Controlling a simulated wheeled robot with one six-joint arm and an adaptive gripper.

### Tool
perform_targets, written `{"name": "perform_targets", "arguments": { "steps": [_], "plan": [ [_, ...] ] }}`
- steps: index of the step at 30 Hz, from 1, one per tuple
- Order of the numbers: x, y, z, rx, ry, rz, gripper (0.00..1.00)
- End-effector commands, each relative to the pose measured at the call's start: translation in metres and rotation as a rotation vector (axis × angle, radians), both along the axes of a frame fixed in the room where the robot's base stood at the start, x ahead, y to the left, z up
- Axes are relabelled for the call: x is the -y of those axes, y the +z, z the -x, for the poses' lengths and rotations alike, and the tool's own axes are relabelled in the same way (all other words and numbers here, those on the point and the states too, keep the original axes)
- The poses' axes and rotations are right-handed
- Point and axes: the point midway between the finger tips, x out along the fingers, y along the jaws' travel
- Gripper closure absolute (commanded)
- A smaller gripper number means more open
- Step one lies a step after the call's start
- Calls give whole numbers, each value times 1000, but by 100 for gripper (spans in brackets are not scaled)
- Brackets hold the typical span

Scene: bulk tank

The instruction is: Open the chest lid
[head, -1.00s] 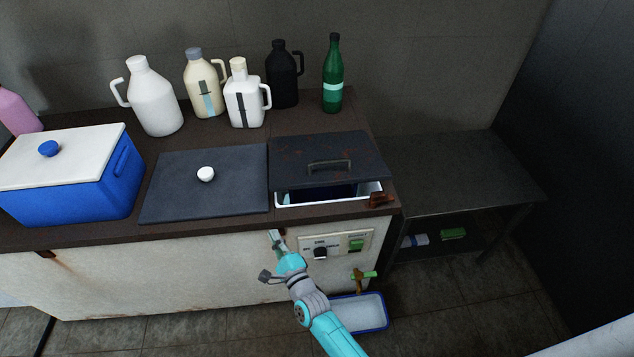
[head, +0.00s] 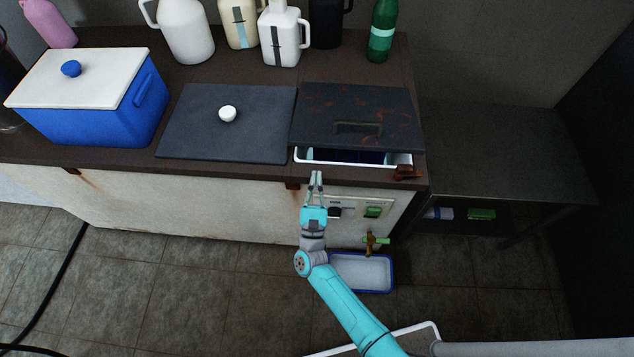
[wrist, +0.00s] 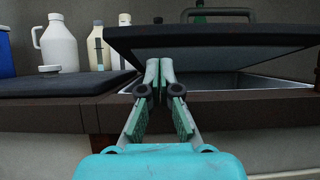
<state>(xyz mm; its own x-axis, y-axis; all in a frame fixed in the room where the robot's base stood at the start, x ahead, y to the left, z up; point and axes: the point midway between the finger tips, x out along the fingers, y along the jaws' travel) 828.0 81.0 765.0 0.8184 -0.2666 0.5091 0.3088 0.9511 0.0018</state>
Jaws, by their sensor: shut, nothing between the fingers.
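The right dark, rust-flecked lid (head: 330,108) stands partly raised over a white-rimmed opening (head: 352,158) in the tank top. Its front edge is up, leaving a gap. In the wrist view the lid (wrist: 205,38) slopes above the opening, with its handle (wrist: 218,13) on top. My gripper (head: 316,176) is shut and empty, in front of the counter edge near the lid's left front corner. In the wrist view its fingertips (wrist: 160,64) overlap the lid's lower edge; I cannot tell whether they touch it.
A flat dark lid (head: 190,125) with a white knob lies to the left. A blue cooler (head: 95,115) with a white lid stands farther left. Bottles and jugs (head: 285,35) line the back. A control panel (head: 352,207) and a tap (head: 371,242) are on the front, above a tray (head: 365,272).

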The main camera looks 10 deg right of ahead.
Motion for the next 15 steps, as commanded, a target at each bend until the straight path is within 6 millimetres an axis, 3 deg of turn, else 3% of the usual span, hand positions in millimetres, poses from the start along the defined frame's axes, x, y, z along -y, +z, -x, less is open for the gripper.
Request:
{"name": "perform_targets", "arguments": {
  "steps": [6, 15],
  "plan": [
    [11, 20, -30, 3, -3, 0, 100],
    [16, 31, -49, 1, -1, 1, 100]
  ]
}}
